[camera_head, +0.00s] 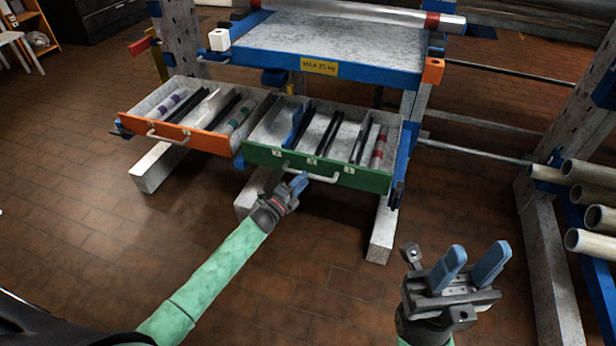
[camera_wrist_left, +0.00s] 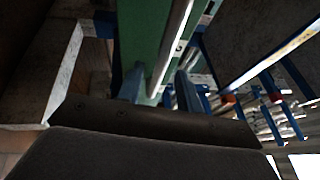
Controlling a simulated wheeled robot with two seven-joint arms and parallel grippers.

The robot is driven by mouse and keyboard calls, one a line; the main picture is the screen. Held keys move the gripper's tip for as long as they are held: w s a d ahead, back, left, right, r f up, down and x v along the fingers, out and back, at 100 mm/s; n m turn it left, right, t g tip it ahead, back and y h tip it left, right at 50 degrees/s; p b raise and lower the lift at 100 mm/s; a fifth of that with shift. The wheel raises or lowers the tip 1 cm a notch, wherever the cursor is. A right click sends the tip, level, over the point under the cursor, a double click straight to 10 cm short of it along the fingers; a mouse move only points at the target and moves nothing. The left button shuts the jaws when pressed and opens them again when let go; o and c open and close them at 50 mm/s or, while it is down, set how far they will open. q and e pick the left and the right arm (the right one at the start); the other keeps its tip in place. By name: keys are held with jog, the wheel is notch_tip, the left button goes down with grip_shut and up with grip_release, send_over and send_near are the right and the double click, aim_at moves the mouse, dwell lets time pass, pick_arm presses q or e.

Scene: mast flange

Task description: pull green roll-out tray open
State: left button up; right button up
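The green roll-out tray (camera_head: 318,168) stands out from the bench frame, its compartments in view. A pale bar handle (camera_head: 312,177) is on its front; the green front (camera_wrist_left: 147,35) and the handle (camera_wrist_left: 176,42) also show in the left wrist view. My left gripper (camera_head: 298,183) is at the handle. In the left wrist view its two blue fingers (camera_wrist_left: 158,86) are apart, with the handle bar between them and some gap visible; contact cannot be made out. My right gripper (camera_head: 470,268) is open and empty, low at the right, away from the tray.
An orange tray (camera_head: 180,138) also stands out, left of the green one. A blue-edged bench top (camera_head: 330,50) is above both. Pale beams (camera_head: 383,228) reach forward below the trays. Pipes (camera_head: 590,243) lie on a rack at the right. The front floor is clear.

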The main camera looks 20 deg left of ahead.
pick_arm(q)
jog(key=shift+x, duration=1.75)
grip_shut()
